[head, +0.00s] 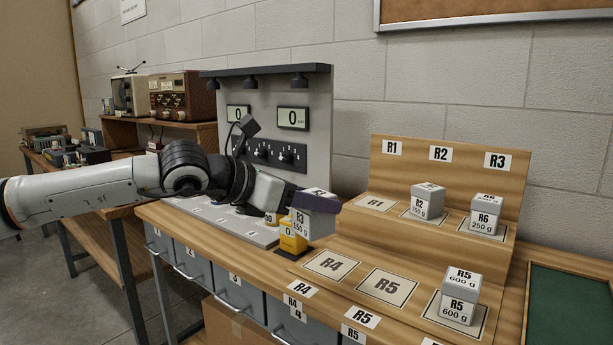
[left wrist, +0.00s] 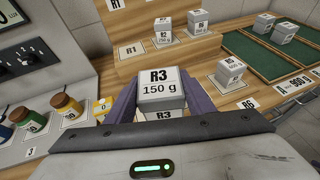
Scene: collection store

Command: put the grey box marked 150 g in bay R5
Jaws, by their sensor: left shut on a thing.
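My left gripper (head: 316,200) is shut on a grey box marked R3 150 g (head: 318,224) and holds it above the bench. In the left wrist view the box (left wrist: 162,88) sits between the two purple fingers (left wrist: 163,98), its label towards the camera. Bay R5 (head: 387,286) is a pale, framed square on the lower wooden step, to the right of the box. It is empty. My right gripper is not in view.
Bay R4 (head: 331,264) is empty, left of R5. A grey R5 600 g box (head: 459,307) stands right of bay R5. Boxes R2 (head: 427,202) and R6 (head: 485,214) stand on the upper step.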

